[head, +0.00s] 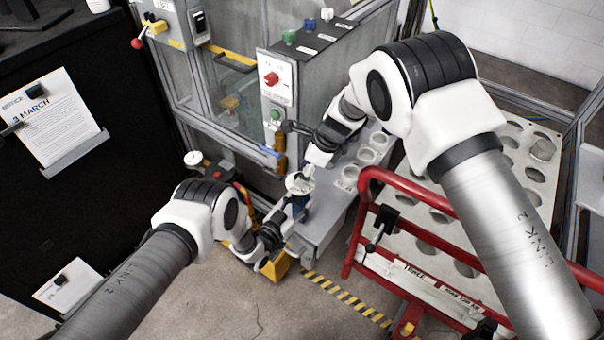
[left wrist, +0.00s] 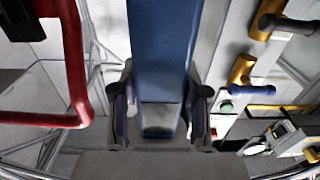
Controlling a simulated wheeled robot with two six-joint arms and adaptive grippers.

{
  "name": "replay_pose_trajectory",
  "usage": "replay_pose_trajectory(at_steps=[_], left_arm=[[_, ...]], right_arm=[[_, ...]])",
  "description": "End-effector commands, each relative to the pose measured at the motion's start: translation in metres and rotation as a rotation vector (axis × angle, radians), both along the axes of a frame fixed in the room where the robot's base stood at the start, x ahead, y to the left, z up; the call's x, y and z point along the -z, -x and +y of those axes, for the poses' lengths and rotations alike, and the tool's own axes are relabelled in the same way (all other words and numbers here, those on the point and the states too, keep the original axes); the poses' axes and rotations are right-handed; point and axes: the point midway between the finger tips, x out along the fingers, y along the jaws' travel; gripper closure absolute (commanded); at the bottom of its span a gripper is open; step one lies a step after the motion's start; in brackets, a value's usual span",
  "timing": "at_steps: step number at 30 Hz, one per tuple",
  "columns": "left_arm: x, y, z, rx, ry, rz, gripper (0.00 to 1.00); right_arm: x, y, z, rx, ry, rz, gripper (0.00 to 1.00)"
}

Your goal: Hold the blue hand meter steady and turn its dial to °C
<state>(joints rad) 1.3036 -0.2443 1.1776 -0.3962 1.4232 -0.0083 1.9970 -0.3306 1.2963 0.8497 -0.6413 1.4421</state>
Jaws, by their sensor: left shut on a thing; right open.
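The blue hand meter (head: 297,207) stands roughly upright near the grey bench's front end, with its pale round face (head: 299,184) at the top. The dial marks are too small to read. My left gripper (head: 284,226) is shut on the meter's body from the lower left. In the left wrist view, the blue body (left wrist: 161,45) runs between the two fingers of my left gripper (left wrist: 160,112). My right gripper (head: 307,170) is open, its tips right at the meter's face. They partly cover the face, and I cannot tell whether they touch the dial.
A grey bench (head: 325,225) with several white cups (head: 367,155) lies behind the meter. A red-railed cart (head: 440,212) stands close on the right. A control box with a red knob (head: 271,79) is behind. Clear floor (head: 215,300) lies in front.

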Motion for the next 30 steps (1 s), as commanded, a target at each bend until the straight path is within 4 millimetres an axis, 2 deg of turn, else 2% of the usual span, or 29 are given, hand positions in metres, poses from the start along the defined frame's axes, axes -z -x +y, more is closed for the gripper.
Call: replay_pose_trajectory(at_steps=[4,12,13,17,18,23,30], left_arm=[[0.0,0.0,0.0,0.0,0.0,0.0,1.0],[0.0,0.0,0.0,0.0,0.0,0.0,1.0],[0.0,0.0,0.0,0.0,0.0,0.0,1.0],[0.0,0.0,0.0,0.0,0.0,0.0,1.0],[0.0,0.0,0.0,0.0,0.0,0.0,1.0],[0.0,0.0,0.0,0.0,0.0,0.0,1.0],[0.0,0.0,0.0,0.001,0.0,-0.001,1.0]], right_arm=[[0.016,-0.002,0.007,0.0,-0.001,-0.001,0.43],[0.019,-0.002,0.008,0.0,0.001,-0.002,0.43],[0.019,-0.002,0.008,0.0,0.001,-0.002,0.5],[0.019,-0.002,0.007,0.0,0.001,-0.002,0.96],[0.019,-0.002,0.007,0.0,0.001,-0.002,1.0],[0.019,-0.003,0.007,-0.017,-0.001,-0.002,1.0],[0.019,-0.005,0.008,-0.339,-0.001,-0.003,1.0]])
